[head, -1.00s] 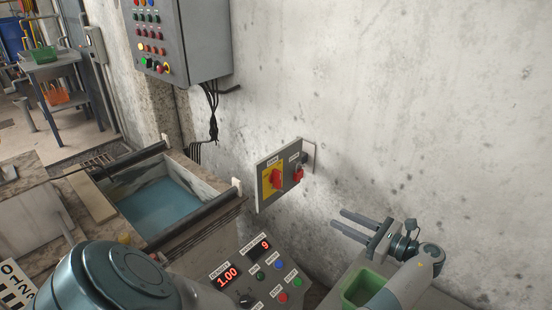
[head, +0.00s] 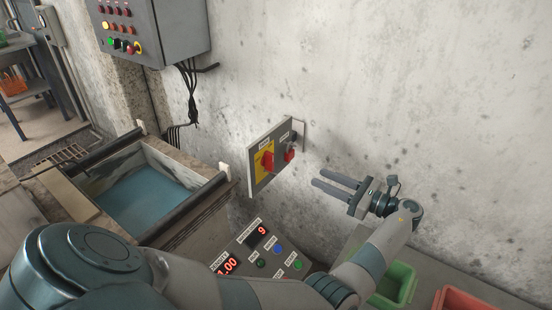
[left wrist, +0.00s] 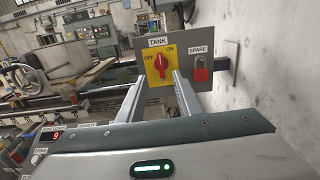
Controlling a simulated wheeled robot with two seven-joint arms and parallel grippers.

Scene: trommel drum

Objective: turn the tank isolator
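The tank isolator is a red rotary knob (head: 267,161) on a yellow plate, on a grey panel (head: 259,184) fixed to the concrete wall. In the left wrist view the knob (left wrist: 161,64) sits under a TANK label, with OFF at its left and ON at its upper right; its handle looks roughly upright. My left gripper (head: 335,184) is open and empty, to the right of the panel in the head view. In the left wrist view its fingers (left wrist: 159,78) are spread either side of the knob's lower part, apparently short of it. My right gripper is out of view.
A SPARE switch with a red padlock (left wrist: 200,73) is beside the isolator. A console with a lit display (head: 262,231) stands below, a water tank (head: 148,202) at left, a control cabinet (head: 170,35) above. Green (head: 397,285) and red (head: 463,299) bins are at lower right.

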